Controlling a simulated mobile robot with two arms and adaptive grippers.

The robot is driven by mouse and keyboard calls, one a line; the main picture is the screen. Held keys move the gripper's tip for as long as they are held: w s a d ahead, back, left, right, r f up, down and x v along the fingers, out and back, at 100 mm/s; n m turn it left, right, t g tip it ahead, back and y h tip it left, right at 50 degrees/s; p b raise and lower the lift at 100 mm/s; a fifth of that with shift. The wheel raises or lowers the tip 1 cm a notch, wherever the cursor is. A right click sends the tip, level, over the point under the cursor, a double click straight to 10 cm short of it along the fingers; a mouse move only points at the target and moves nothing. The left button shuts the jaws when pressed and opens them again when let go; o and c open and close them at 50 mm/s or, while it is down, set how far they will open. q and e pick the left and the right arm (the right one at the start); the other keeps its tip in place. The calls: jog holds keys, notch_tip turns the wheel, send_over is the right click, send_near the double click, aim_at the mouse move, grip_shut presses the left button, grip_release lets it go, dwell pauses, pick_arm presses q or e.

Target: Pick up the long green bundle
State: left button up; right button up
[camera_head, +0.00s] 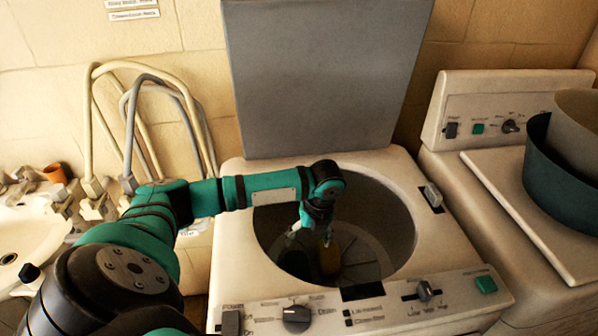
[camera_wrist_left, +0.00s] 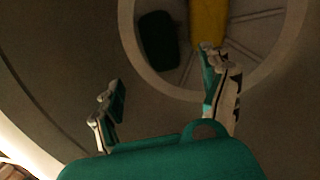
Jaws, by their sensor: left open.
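My left gripper (camera_head: 309,239) reaches down into the round drum of the open washer (camera_head: 232,262). In the left wrist view its two fingers (camera_wrist_left: 162,72) are spread apart with nothing between them. A dark green, rounded, oblong bundle (camera_wrist_left: 158,40) lies at the drum bottom, beyond the gap between the fingertips and apart from them. In the head view it is only a dim dark shape (camera_head: 294,262) below the gripper. A yellow item (camera_wrist_left: 208,18) lies beside it to the right, partly behind the right finger. It also shows in the head view (camera_head: 330,259).
The drum wall (camera_wrist_left: 70,70) surrounds the gripper. The raised grey lid (camera_head: 322,75) stands behind the opening. A control panel (camera_head: 365,305) runs along the front. A second machine with a dark green tub (camera_head: 560,185) is at right, a sink (camera_head: 30,235) at left.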

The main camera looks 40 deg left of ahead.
aim_at(299, 265)
pick_arm(q)
jog(key=f, duration=0.3)
jog(key=a+f+p, duration=0.1)
jog(key=f, duration=0.3)
jog(key=a+f+p, duration=0.1)
jog(key=f, duration=0.3)
jog(key=shift+s+f, duration=0.1)
jog(key=shift+s, duration=0.3)
jog(key=shift+f, duration=0.5)
jog(key=shift+s+a+f+p, duration=0.15)
jog(key=shift+f+p, duration=0.1)
jog(key=shift+f, duration=0.9)
jog(key=shift+w+a+f+p, duration=0.15)
jog(key=shift+f+p, duration=0.1)
jog(key=shift+f, duration=0.85)
jog(key=shift+r, duration=0.1)
jog(key=c, duration=1.2)
notch_tip(299, 265, up, 10)
jog(key=shift+f+b, duration=0.1)
jog(key=shift+b, duration=0.35)
jog(key=shift+r+p, duration=0.35)
jog(key=shift+r, duration=0.2)
notch_tip(299, 265, up, 10)
jog(key=p, duration=1)
